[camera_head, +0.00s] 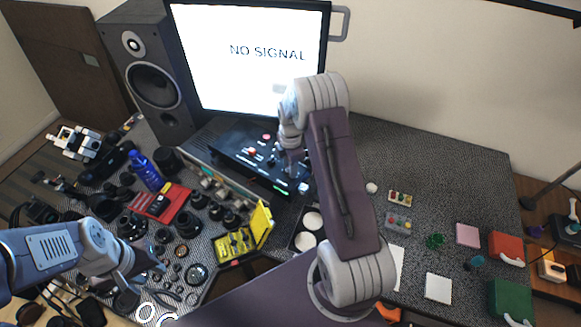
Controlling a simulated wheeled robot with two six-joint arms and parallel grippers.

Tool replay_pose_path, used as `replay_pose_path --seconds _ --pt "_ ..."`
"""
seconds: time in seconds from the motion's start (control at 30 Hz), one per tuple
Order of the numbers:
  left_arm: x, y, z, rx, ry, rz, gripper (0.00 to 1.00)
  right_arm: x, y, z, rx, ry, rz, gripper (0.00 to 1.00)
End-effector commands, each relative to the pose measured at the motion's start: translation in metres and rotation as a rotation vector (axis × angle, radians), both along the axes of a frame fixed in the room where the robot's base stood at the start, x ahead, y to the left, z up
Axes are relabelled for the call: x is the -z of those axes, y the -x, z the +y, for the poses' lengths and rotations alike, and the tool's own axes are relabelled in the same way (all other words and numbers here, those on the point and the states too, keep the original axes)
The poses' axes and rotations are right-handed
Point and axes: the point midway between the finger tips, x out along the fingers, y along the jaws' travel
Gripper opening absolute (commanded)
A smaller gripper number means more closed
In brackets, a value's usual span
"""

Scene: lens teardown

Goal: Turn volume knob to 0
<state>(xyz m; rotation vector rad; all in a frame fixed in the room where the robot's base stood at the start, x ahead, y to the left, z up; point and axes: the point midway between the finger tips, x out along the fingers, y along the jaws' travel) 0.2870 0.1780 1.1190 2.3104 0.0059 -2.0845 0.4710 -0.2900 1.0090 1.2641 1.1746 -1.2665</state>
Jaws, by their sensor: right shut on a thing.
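A black control box (236,150) with small knobs, a red button and green lights sits below the monitor. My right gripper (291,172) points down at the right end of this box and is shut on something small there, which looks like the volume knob. The gripper and wrist hide the knob, so its setting cannot be read. My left gripper (150,268) hangs at the lower left, over the loose lens parts and away from the box. Its fingers are too small to tell if they are apart.
The monitor (250,60) reads "NO SIGNAL", with a black speaker (152,75) to its left. Lens parts, a blue bottle (146,170) and an open yellow case (262,224) crowd the left. The table right of my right arm is clearer.

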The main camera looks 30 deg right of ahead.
Motion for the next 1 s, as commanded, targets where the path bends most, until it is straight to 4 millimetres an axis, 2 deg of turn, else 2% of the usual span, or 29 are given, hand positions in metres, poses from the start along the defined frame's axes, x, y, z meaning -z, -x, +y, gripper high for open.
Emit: replay_pose_path --seconds 0.43,1.0 --pt "0.0021 0.0 0.0 0.0 0.0 0.0 0.36 -0.0038 -0.005 -0.0018 -0.26 0.005 -0.014 0.0" --pt "0.0025 0.0 0.0 0.0 0.0 0.0 0.36 -0.0039 -0.0052 -0.0017 -0.32 0.006 -0.014 0.0"
